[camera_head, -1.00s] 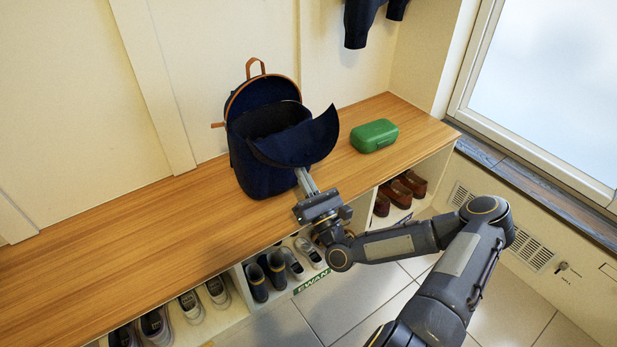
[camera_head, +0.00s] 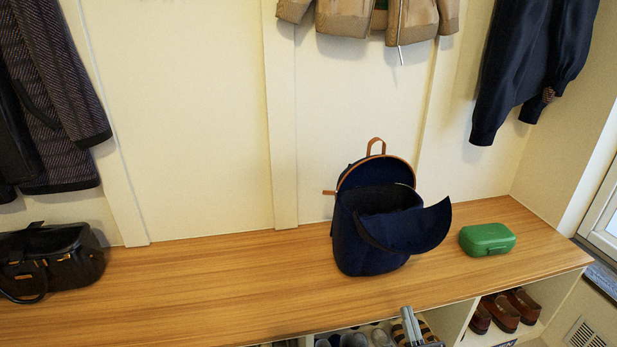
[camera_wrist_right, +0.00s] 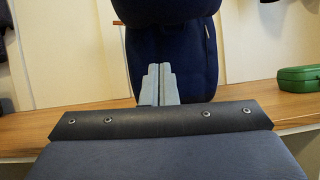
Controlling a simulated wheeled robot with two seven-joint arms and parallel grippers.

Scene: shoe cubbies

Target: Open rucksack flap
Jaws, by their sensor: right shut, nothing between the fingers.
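The navy rucksack (camera_head: 368,243) stands upright on the wooden bench against the wall. Its flap (camera_head: 425,226) is lifted away from the mouth and hangs out to the front right, so the dark opening shows. My right gripper (camera_head: 407,318) is at the bottom edge of the head view, below and in front of the rucksack, apart from the flap. In the right wrist view the gripper's fingers (camera_wrist_right: 159,84) are together and empty, with the rucksack (camera_wrist_right: 185,60) beyond them. My left gripper is not in view.
A green box (camera_head: 487,240) sits on the bench (camera_head: 230,290) right of the rucksack. A black bag (camera_head: 48,262) stands at the far left. Brown shoes (camera_head: 503,310) and others fill the cubbies below. Jackets (camera_head: 370,18) hang above. The bench between the bags is clear.

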